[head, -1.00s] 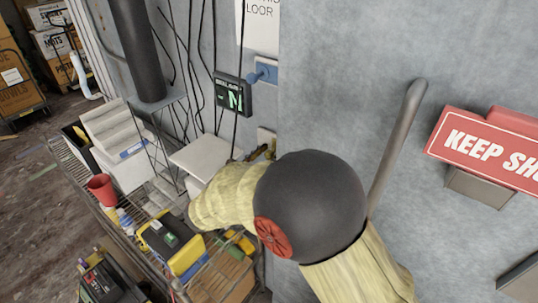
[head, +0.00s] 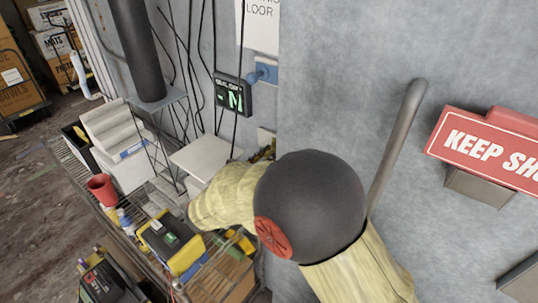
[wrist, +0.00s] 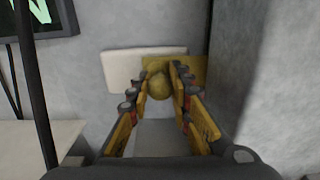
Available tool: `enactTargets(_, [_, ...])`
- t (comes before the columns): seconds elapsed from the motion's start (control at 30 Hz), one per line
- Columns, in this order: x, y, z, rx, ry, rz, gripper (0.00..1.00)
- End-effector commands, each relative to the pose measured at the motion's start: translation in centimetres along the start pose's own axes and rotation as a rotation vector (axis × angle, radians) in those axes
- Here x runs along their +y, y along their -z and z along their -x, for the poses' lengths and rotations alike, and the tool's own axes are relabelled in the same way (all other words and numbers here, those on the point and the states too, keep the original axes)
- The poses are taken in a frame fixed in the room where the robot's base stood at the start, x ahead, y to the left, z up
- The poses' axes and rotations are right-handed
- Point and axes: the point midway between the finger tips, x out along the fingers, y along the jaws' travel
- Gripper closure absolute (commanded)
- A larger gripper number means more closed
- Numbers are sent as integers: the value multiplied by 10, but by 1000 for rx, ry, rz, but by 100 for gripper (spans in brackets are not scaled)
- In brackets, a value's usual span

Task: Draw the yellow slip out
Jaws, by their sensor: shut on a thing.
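The yellow slip (wrist: 205,70) shows in the wrist view as a flat yellow piece against the grey wall, beside a white plate (wrist: 125,68). A rounded yellow knob (wrist: 158,86) of similar colour stands in front of it. My gripper (wrist: 160,88) has its two yellow fingers on either side of this knob and is shut on it. The knob looks like part of the slip, but the join is hidden. In the head view my gripper (head: 263,152) is mostly hidden behind my arm, close to the wall.
A black display (head: 232,94) hangs on the wall, with dark cables beside it. A wire shelf (head: 150,262) below holds a black and yellow case (head: 170,243), a red cup (head: 101,188) and a white box (head: 122,165). A grey pipe handle (head: 396,145) stands at right.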

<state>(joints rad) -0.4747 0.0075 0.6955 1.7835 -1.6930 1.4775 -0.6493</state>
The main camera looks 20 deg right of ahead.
Motion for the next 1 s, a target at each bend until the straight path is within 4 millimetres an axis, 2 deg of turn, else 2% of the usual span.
enactTargets(0.27, [5,0,0,0,-1,0,100])
enactTargets(0.6, [48,-1,0,0,-2,0,100])
enactTargets(0.97, [52,0,0,0,-1,0,100])
enactTargets(1.0, [52,0,0,0,-1,0,79])
